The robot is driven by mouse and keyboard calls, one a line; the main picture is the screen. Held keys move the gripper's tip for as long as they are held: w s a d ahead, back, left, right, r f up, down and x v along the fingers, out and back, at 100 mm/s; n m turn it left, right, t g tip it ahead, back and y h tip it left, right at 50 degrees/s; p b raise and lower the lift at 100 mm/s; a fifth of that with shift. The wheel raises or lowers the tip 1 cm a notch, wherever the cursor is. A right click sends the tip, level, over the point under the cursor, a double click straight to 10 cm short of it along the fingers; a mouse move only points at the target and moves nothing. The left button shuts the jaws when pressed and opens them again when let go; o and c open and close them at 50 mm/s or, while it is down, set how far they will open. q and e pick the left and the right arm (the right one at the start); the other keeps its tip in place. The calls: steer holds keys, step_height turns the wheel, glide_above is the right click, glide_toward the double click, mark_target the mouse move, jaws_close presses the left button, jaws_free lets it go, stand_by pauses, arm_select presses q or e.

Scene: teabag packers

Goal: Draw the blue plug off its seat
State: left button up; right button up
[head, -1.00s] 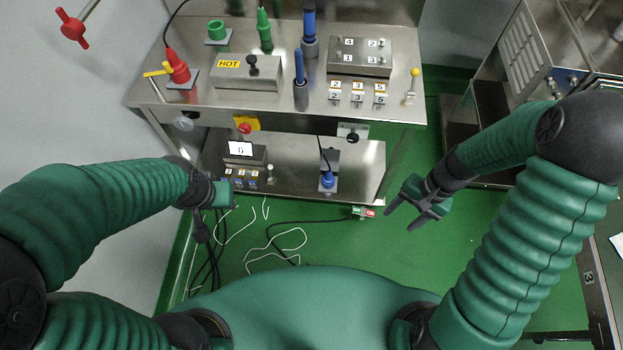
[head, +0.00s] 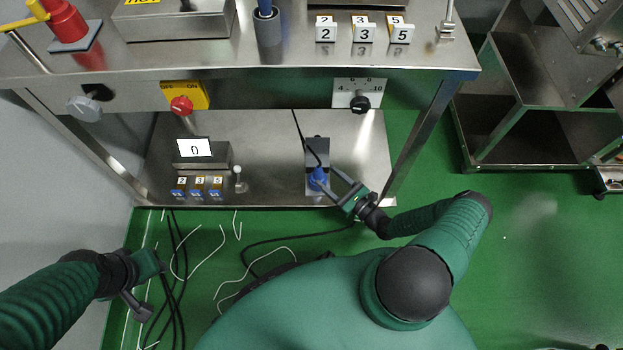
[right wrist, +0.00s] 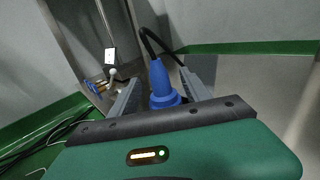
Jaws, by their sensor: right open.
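The blue plug (head: 317,178) stands on a grey plate, its seat (head: 317,150), on the lower steel shelf, with a black cable rising from it. In the right wrist view the plug (right wrist: 161,82) shows upright between the fingers, with its wider collar low between them. My right gripper (head: 333,184) is open, its fingers reaching to either side of the plug; I see a gap to the fingers (right wrist: 160,92) in the wrist view. The plug's foot is hidden behind the gripper body there. My left gripper (head: 145,285) hangs at the lower left, away from the shelf; its fingers are not clear.
The upper steel table (head: 200,62) overhangs the back of the shelf. A table leg (head: 418,145) is right of my right gripper. Cables lie on the green floor.

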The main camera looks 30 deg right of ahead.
steer(key=w+b, duration=0.1)
steer(key=w, duration=0.1)
steer(key=w+a+f+b, duration=0.1)
steer(key=w, duration=0.2)
steer(key=w+a+f+b, duration=0.1)
steer(key=w+b, duration=0.1)
steer(key=shift+w+f, duration=0.1)
steer(key=shift+w, duration=0.05)
steer(key=shift+w+a+r, duration=0.1)
steer(key=shift+w+r, duration=0.1)
steer(key=shift+w, duration=0.05)
steer(key=shift+r, duration=0.1)
steer(key=c, duration=0.4)
jaws_close()
